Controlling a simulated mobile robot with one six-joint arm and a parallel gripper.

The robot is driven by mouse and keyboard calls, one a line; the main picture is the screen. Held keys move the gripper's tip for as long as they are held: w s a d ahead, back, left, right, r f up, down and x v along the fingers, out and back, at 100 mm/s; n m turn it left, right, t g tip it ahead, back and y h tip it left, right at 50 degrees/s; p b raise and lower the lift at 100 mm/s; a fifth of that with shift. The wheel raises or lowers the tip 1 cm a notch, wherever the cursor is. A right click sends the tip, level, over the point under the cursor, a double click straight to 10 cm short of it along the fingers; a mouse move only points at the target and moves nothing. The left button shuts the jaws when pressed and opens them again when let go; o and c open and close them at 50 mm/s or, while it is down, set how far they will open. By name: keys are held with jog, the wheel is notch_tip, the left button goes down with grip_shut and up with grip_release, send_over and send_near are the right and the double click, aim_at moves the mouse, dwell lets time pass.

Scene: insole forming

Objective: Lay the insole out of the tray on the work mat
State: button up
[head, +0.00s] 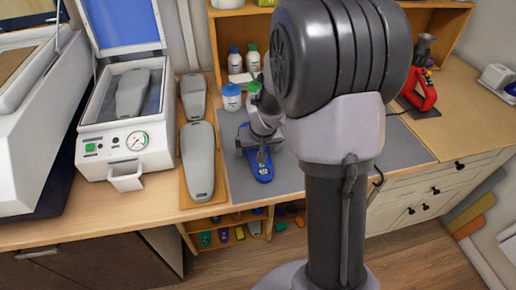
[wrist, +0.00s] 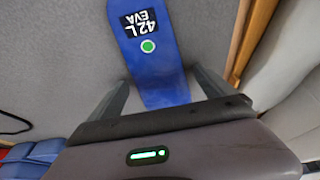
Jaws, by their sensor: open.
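The blue insole (head: 263,175) lies on the grey work mat (head: 230,178), near its front left part. In the wrist view the insole (wrist: 148,45) shows a black label reading "42 L EVA" and a green dot. My gripper (head: 258,150) is just above the insole's rear part. In the wrist view my gripper (wrist: 160,82) is open, with one finger on each side of the insole and gaps visible. The insole looks flat on the mat; I cannot tell if any part is raised. My arm hides much of the mat's middle.
A forming press (head: 128,140) with open lid stands left, beside grey foot lasts (head: 198,160) on a wooden board. Bottles and jars (head: 232,97) stand behind the mat. A red tool (head: 422,90) stands back right. Coloured insoles (head: 222,235) sit in an open compartment under the bench.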

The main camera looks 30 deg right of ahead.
jog(key=shift+r, duration=0.25)
jog(key=a+p+v, duration=0.3)
jog(key=p+v, duration=0.2)
jog(key=v, duration=1.2)
jog(key=s+a+r+y, duration=0.1)
jog(key=s+a+r, duration=0.1)
jog(key=s+a, duration=0.2)
jog(key=s+a+r+t+y, duration=0.1)
jog(key=s+a+r, duration=0.1)
jog(key=s+a, duration=0.2)
jog(key=s+a+r+m+y, duration=0.1)
jog(key=s+a+r, duration=0.1)
jog(key=s+a, duration=0.3)
jog(key=s, duration=0.3)
jog(key=shift+s+r, duration=0.4)
jog(key=shift+f+b, duration=0.5)
jog(key=shift+b, duration=0.3)
